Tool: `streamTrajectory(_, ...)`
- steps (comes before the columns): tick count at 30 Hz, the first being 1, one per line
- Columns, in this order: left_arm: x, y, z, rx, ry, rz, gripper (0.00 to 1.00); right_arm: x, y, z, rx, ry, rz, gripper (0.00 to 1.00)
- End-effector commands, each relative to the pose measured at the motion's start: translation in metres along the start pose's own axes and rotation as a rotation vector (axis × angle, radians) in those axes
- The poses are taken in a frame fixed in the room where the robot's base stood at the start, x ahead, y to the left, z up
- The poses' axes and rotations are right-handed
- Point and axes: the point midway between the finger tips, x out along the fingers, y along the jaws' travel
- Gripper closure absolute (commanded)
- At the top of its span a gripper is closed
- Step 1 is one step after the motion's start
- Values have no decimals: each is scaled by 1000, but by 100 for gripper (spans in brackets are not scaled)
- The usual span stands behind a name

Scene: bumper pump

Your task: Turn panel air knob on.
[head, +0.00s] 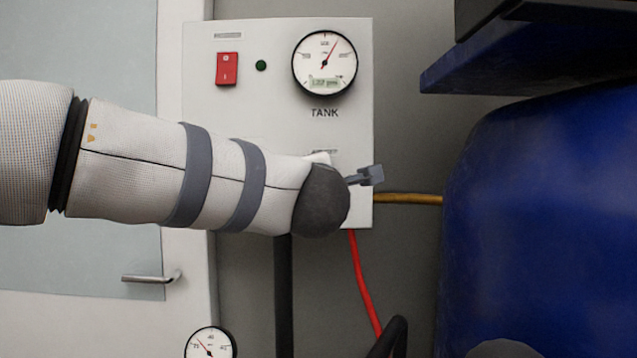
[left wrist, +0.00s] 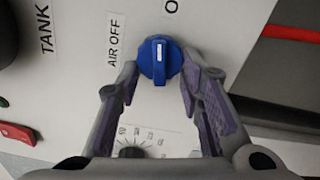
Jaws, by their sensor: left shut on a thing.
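The blue air knob (left wrist: 160,60) is on the white panel (left wrist: 80,110) in the left wrist view. Its white line points up in that picture, towards a cut-off label starting with "O"; the "AIR OFF" label is left of it. My left gripper (left wrist: 159,67) is shut on the knob, one finger on each side. In the head view my left arm hides the knob, and only a grey piece of the gripper (head: 366,176) shows past the wrist. My right gripper is not in view.
The panel has a TANK gauge (head: 325,63), a red switch (head: 227,69) and a green light (head: 261,65). A black dial (left wrist: 132,152) is near the knob. A red hose (head: 363,284) hangs below; a large blue tank (head: 550,200) stands at right.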

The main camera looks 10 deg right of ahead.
Motion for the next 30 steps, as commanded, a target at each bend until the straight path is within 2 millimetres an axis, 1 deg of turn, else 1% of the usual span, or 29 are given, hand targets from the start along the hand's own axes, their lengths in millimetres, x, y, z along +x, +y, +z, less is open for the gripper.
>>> streamTrajectory(1, -1, 4, 1, 33, -1, 7, 94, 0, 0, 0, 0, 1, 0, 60)
streamTrajectory(6, 0, 5, 0, 135, 0, 6, 94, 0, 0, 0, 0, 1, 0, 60)
streamTrajectory(12, 0, 6, 1, 214, 0, 7, 94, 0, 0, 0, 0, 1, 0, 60)
streamTrajectory(19, 0, 7, 1, 254, 1, 7, 94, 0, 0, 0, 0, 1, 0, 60)
streamTrajectory(30, 0, 7, 1, 259, 1, 8, 94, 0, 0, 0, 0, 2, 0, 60)
